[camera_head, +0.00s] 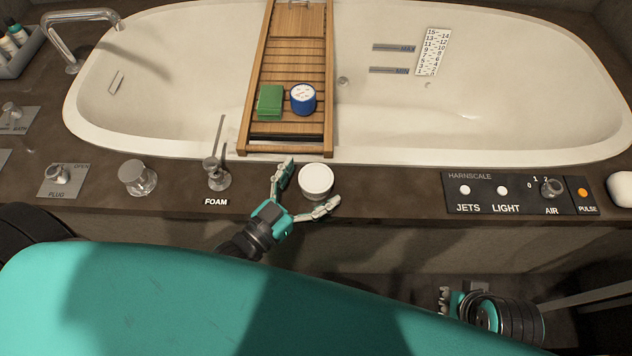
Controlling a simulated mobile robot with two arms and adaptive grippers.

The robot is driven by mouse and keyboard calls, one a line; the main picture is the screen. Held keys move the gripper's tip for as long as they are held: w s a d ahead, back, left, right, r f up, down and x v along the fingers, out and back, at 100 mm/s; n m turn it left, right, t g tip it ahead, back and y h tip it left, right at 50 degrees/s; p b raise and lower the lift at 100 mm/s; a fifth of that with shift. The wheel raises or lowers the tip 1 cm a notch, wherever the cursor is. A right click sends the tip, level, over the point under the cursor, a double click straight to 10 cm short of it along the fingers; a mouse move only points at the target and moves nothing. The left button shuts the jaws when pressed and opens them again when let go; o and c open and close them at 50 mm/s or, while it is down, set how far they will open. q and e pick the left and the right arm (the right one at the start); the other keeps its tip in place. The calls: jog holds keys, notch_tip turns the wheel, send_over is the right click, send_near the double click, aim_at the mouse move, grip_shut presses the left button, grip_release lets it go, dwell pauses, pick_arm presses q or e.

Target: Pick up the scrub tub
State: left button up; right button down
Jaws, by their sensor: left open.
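A small round tub with a white lid (316,178) stands upright on the brown tub ledge, in front of the wooden bath tray; I take it to be the scrub tub. My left gripper (309,189) is open, with one finger on the left side of this tub and the other in front of it. The tub stands between the fingertips; I cannot tell whether either finger touches it. My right gripper (445,300) is low at the lower right, away from the tub, and its fingers are too small and partly hidden to read.
The wooden tray (293,61) spans the bath and holds a green block (270,102) and a blue tub (303,98). A control panel (518,193) lies right.

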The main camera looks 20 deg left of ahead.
pick_arm(q)
jog(key=c, duration=1.4)
jog(key=shift+r, duration=0.15)
